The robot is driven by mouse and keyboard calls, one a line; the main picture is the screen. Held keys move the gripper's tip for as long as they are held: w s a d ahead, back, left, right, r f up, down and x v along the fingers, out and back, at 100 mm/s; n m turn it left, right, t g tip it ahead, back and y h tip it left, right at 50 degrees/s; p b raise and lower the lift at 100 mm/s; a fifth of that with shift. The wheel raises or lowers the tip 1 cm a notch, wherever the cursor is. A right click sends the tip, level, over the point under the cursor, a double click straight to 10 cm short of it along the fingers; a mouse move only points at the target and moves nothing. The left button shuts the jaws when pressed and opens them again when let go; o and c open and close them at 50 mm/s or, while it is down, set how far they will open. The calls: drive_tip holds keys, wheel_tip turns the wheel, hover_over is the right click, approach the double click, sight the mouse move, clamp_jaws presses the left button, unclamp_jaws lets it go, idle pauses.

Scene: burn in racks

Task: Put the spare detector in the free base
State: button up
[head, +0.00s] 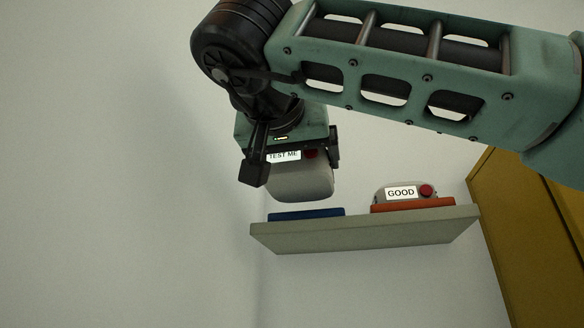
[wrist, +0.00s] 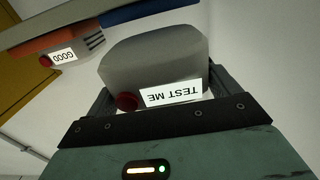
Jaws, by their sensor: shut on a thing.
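The spare detector (head: 300,183) is a grey rounded body with a white "TEST ME" label and a dark red button. It also shows in the wrist view (wrist: 150,62). My gripper (head: 296,158) is shut on it and holds it in the air, seemingly above the left part of the shelf. The free base (head: 306,214) is a flat blue plate on the shelf, with nothing seen on it; it shows at the top of the wrist view (wrist: 150,12). I cannot tell the exact gap between detector and base.
A second grey detector (head: 385,193) labelled "GOOD", with a red button, sits on an orange base (head: 412,205) at the right of the wall shelf (head: 365,234). A yellow cabinet (head: 530,235) stands at the right. The wall to the left is clear.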

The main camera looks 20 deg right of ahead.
sight(309, 200)
drive_tip(key=shift+s, duration=0.15)
drive_tip(key=shift+x, duration=5)
drive_tip(key=shift+f+b, duration=1.1)
drive_tip(key=shift+f, duration=0.2)
drive_tip(key=o, duration=0.8)
drive_tip(key=shift+o, duration=0.2)
drive_tip(key=shift+s, duration=0.1)
